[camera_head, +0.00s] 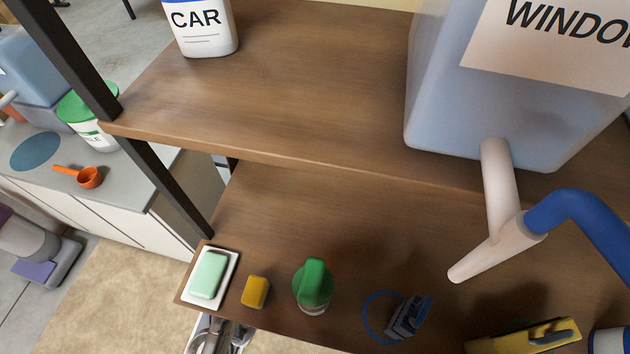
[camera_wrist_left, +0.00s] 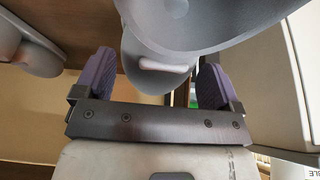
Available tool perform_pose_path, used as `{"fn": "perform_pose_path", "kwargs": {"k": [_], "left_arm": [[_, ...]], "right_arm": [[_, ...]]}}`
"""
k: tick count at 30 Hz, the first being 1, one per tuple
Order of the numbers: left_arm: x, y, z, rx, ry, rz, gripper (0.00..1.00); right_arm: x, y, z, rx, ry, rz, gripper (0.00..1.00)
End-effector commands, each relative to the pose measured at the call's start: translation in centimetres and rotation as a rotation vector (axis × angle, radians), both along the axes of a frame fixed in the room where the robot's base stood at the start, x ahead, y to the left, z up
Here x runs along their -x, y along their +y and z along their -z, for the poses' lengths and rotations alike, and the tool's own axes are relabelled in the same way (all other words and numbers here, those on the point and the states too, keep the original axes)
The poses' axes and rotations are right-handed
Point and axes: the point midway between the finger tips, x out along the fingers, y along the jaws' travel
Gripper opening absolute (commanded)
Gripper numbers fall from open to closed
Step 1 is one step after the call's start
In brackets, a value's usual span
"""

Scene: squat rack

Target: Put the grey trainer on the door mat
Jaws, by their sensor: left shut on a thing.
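My left gripper (camera_wrist_left: 154,88) shows in the left wrist view, its two purple-padded fingers on either side of a smooth, rounded grey thing (camera_wrist_left: 205,25). It is shut on this thing, which I take to be the grey trainer, seen too close to make out whole. A second grey shape (camera_wrist_left: 38,58) is at the upper left of that view, under a brown surface. In the head view I cannot make out the trainer or a clear door mat. My right gripper is in neither view.
Wooden shelves (camera_head: 300,95) fill the head view. A large jug (camera_head: 440,110) stands above. A beige floor covering (camera_head: 125,295) lies lower left.

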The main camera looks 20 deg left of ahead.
Motion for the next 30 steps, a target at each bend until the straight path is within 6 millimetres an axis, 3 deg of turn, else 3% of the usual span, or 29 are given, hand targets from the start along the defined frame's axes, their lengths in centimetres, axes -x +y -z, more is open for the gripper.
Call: {"fn": "perform_pose_path", "kwargs": {"k": [11,14,22,30], "left_arm": [[5.0,-5.9,4.2,0.003,0.007,0.279,0.56],[7.1,-8.5,5.9,0.003,0.009,0.399,0.56],[14.4,-17.6,12.1,0.002,0.008,0.833,0.56],[18.5,-22.7,15.6,0.002,0.007,1.071,0.56]], "right_arm": [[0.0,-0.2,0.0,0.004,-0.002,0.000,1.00],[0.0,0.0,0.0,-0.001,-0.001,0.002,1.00],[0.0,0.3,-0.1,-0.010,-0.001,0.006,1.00],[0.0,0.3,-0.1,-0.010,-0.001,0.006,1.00]]}}
